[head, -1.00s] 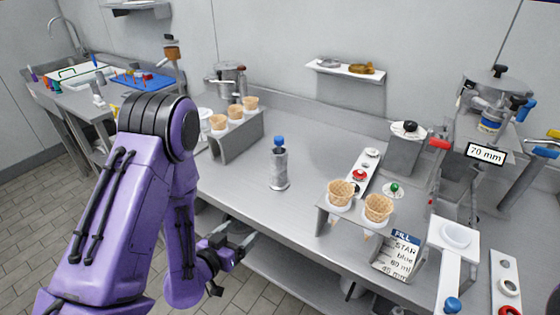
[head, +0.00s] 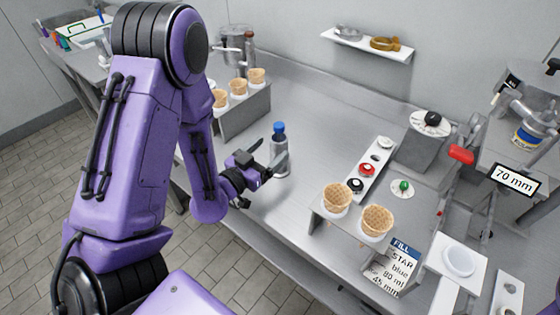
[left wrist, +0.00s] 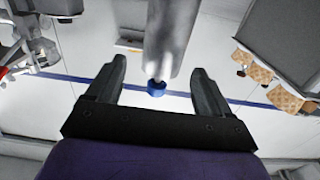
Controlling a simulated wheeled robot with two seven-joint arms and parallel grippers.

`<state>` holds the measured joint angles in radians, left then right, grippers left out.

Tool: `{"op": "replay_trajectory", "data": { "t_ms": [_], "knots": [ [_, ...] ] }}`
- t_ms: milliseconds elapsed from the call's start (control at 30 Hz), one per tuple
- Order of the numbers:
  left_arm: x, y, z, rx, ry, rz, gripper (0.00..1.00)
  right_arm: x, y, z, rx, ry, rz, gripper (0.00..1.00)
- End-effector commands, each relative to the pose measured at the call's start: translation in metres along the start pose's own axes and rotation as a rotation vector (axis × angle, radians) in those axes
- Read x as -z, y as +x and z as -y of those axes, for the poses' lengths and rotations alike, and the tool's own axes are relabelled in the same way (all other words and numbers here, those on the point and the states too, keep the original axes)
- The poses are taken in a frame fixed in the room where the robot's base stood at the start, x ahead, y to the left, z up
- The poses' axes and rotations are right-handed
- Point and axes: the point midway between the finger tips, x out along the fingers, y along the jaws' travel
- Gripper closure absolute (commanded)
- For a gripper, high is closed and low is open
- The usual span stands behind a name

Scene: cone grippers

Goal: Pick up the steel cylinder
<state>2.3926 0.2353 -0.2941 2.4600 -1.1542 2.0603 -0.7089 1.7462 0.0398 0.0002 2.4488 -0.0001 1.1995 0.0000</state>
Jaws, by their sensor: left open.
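The steel cylinder (head: 280,161) stands upright on the metal counter, with a blue knob (head: 279,128) on top. In the left wrist view the cylinder (left wrist: 172,40) appears upside down, its blue knob (left wrist: 156,88) lined up with the gap between the fingers. My left gripper (head: 268,164) is open beside the cylinder at its left, its fingers at about mid-height. In the left wrist view the open fingers (left wrist: 157,82) lie to either side of the cylinder's line. I cannot tell whether either finger touches it. My right gripper is not in view.
A rack with several cones (head: 238,87) stands behind at the left. Another holder with two cones (head: 337,196) stands at the right front, by a strip of coloured buttons (head: 367,169). The counter behind the cylinder is clear.

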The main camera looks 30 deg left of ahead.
Motion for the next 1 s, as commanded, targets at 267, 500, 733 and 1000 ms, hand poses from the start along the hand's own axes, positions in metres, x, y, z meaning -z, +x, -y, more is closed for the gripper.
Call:
{"op": "replay_trajectory", "data": {
  "t_ms": [267,500,733,1000],
  "knots": [
    [0.014,0.038,0.003,0.003,-0.002,0.001,0.19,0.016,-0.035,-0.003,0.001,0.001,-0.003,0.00],
    [0.008,0.066,0.004,0.005,-0.002,0.002,0.19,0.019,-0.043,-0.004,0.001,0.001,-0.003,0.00],
    [0.006,0.066,0.004,0.005,-0.002,0.002,0.35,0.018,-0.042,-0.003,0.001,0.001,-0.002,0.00],
    [0.007,0.066,0.004,0.005,-0.002,0.002,1.00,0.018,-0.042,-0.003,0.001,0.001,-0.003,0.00]
  ]
}}
